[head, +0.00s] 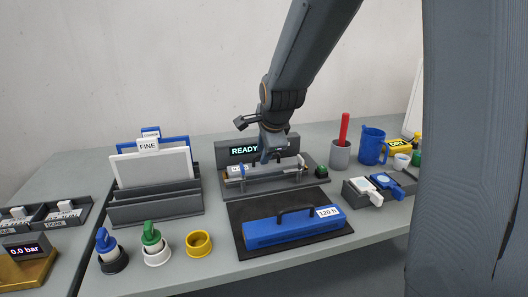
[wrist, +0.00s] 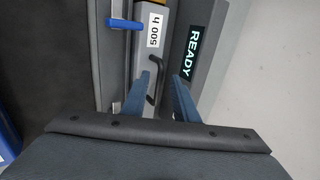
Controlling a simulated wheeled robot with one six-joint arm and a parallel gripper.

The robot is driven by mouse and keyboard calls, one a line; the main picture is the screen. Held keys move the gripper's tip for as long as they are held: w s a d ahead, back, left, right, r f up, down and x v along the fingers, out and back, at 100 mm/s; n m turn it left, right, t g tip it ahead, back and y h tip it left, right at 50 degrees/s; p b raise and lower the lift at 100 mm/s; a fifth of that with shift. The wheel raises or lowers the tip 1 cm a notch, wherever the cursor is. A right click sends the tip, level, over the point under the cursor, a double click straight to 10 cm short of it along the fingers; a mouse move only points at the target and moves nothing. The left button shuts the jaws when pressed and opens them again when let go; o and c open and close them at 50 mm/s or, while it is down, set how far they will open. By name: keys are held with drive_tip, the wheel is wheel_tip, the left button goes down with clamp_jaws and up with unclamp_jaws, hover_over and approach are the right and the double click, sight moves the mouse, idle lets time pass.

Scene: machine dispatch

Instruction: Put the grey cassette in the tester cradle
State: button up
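The grey cassette (wrist: 148,55), labelled 500 h, lies lengthwise in the tester cradle (head: 270,186) in front of the READY display. In the head view its label end (head: 240,169) shows left of my gripper. Its dark handle (wrist: 160,66) shows in the wrist view. My gripper (wrist: 164,74) is over the cassette with its two blue fingers apart, near the handle. The left finger overlaps part of the handle, and I cannot tell whether it touches. In the head view the fingertips are hard to make out. Whether the cassette is fully seated cannot be told.
A blue cassette (head: 290,229) labelled 120 h lies on a dark mat (head: 237,207) in front of the tester. A READY display (head: 245,151) stands behind the cradle. A blue lever (wrist: 125,24) sits beside the cassette. A grey cup (head: 340,155) with a red handle stands right.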

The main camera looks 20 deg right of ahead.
drive_tip(key=v, duration=1.2)
drive_tip(key=shift+b, duration=0.35)
drive_tip(key=shift+r, duration=0.1)
